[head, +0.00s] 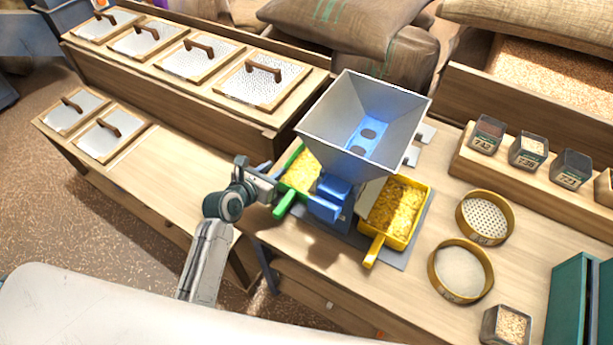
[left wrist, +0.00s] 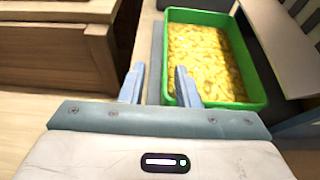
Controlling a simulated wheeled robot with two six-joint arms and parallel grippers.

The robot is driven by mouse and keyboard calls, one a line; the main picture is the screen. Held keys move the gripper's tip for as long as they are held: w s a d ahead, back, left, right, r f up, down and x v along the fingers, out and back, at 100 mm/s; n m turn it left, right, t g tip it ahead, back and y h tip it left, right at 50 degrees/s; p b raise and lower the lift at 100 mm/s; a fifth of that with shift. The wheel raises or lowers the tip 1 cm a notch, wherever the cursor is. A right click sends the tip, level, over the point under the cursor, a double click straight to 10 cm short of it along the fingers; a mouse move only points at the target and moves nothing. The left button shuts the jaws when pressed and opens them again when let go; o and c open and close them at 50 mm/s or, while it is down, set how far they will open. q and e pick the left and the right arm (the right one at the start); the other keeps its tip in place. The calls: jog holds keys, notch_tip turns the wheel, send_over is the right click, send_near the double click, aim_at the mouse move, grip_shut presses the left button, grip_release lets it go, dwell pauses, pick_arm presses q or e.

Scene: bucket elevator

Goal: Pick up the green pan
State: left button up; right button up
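The green pan (head: 285,204) is full of yellow chips and sits on the left side of the grey and blue hopper machine (head: 335,125), partly hidden under it. Its handle points toward the front. In the left wrist view the pan (left wrist: 257,103) fills the upper right. My left gripper (head: 270,180) is at the pan's left side. In the left wrist view the gripper (left wrist: 160,68) is open, one finger left of the pan's left wall and the other overlapping the pan's inside. I cannot tell whether it touches. My right gripper is not in view.
A yellow pan (head: 375,249) with similar chips sits on the machine's right side. Two round sieves (head: 460,271), (head: 484,217) and several small jars (head: 528,150) stand to the right. Lidded bins (head: 195,57) line the back left. The table (head: 170,165) left of the pan is bare.

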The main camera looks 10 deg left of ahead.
aim_at(286, 163)
pick_arm(q)
jog(key=x, duration=0.2)
jog(key=p+x, duration=0.1)
jog(key=x, duration=0.1)
jog(key=shift+d+r, duration=0.1)
jog(key=shift+d, duration=0.3)
jog(key=shift+w+d+f, duration=0.1)
jog(key=shift+w+f, duration=0.1)
jog(key=shift+w, duration=0.15)
jog(key=shift+s, duration=0.1)
jog(key=shift+c, duration=0.4)
grip_shut()
jog(key=shift+r, duration=0.15)
